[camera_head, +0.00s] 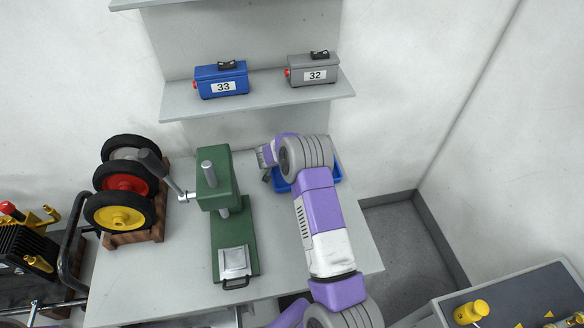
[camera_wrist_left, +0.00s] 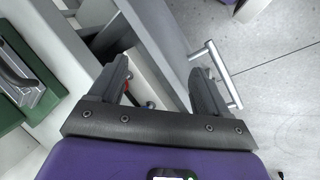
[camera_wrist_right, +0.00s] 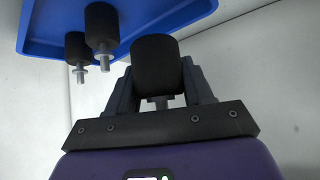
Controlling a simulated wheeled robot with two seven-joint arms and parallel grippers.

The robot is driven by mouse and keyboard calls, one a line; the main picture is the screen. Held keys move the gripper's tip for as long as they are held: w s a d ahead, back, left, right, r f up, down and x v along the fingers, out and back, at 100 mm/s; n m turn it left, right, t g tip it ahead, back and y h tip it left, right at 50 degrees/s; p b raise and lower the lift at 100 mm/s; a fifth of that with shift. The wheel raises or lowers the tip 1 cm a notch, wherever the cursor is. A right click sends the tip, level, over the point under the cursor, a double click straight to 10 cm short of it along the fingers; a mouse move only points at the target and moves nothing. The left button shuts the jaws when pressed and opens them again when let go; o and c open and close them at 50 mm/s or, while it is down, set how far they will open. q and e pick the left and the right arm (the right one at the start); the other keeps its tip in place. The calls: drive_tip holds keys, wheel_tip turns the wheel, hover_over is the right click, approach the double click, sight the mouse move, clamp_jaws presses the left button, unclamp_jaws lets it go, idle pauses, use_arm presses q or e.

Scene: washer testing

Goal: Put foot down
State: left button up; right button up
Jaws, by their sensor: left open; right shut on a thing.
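The foot is a black rubber cylinder (camera_wrist_right: 158,64) with a metal stud. My right gripper (camera_wrist_right: 157,78) is shut on it in the right wrist view, beside or over the edge of a blue tray (camera_wrist_right: 160,22). Two similar feet (camera_wrist_right: 102,27) (camera_wrist_right: 77,47) are at the tray. In the head view my right gripper (camera_head: 265,158) is at the tray's left side (camera_head: 334,172), and my right arm hides much of the tray. My left gripper (camera_wrist_left: 160,80) is open and empty, near a metal drawer handle (camera_wrist_left: 216,72); its fingers are outside the head view.
A green press (camera_head: 222,220) with a lever and metal plate (camera_head: 235,262) stands mid-table. Wheels (camera_head: 122,212) sit on a wooden rack at left. Blue box 33 (camera_head: 221,80) and grey box 32 (camera_head: 313,70) are on the shelf. The table (camera_head: 170,265) is clear in front of the rack.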

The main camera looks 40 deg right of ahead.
drive_tip(key=shift+f+b, duration=0.45)
drive_tip(key=shift+f, duration=3.55)
drive_tip(key=o, duration=1.2)
drive_tip(key=shift+f, duration=0.15)
drive_tip(key=shift+a+r, duration=0.1)
drive_tip(key=shift+r, duration=0.2)
drive_tip(key=v, duration=1.1)
drive_tip(key=shift+s+a+r+p, duration=0.2)
drive_tip(key=shift+s+r+p, duration=0.1)
drive_tip(key=shift+p, duration=0.1)
drive_tip(key=shift+w+r, duration=0.1)
